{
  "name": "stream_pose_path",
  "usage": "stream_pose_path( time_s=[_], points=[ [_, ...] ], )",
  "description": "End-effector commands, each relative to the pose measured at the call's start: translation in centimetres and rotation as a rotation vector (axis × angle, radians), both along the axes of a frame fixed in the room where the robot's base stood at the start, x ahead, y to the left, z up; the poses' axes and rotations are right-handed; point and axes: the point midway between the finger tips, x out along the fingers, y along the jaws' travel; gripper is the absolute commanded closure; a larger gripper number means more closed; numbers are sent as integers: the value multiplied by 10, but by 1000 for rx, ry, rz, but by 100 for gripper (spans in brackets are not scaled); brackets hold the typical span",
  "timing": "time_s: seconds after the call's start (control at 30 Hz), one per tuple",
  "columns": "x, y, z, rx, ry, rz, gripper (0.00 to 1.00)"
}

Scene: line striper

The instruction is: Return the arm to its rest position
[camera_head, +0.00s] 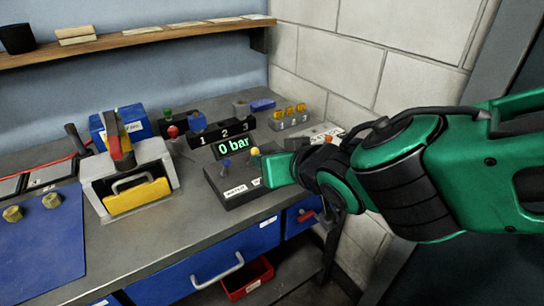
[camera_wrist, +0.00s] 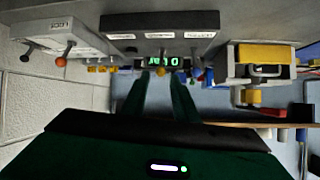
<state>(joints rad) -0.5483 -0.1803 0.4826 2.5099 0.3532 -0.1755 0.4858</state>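My green and black arm reaches in from the right in the head view. My gripper (camera_head: 276,169) is at its end, over the right side of a dark control box (camera_head: 236,187) near the bench's front. A yellow-tipped lever (camera_head: 255,152) shows just behind the gripper, and a blue-tipped lever (camera_head: 226,163) stands to its left. In the wrist view, which looks upside down, the two green fingers of my gripper (camera_wrist: 158,78) stand apart with nothing visible between them. Contact with the box or lever cannot be told.
A display (camera_head: 233,147) reads "0 bar". A grey housing with a yellow front (camera_head: 138,196) and a blue mat (camera_head: 40,250) lie left on the bench. A block wall (camera_head: 350,60) rises behind. An open red bin (camera_head: 247,279) sits below. Free space lies above the bench.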

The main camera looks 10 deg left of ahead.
Motion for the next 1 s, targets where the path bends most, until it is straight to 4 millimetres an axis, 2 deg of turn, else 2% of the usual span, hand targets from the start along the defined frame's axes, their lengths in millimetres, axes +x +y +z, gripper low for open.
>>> stream_pose_path(
  time_s=[0.13, 0.17, 0.27, 0.37, 0.4, 0.57, 0.6, 0.67, 0.7, 0.77, 0.8, 0.9, 1.0],
  points=[
    [7, -13, -2, -14, 9, -30, 73],
    [11, -21, -4, -24, 16, -46, 73],
    [29, -62, -10, -71, 53, -132, 73],
    [44, -123, -20, -130, 118, -249, 73],
    [48, -149, -25, -154, 151, -297, 73],
    [41, -253, -41, -227, 306, -486, 73],
    [35, -278, -45, -240, 352, -533, 73],
    [21, -315, -50, -254, 425, -599, 73],
    [10, -338, -54, -257, 478, -641, 73],
    [-12, -371, -59, -258, 563, -704, 73],
    [-29, -391, -62, -252, 622, -744, 73],
    [-76, -430, -68, -217, 776, -825, 73],
    [-122, -453, -71, -164, 915, -878, 73]
  ],
)
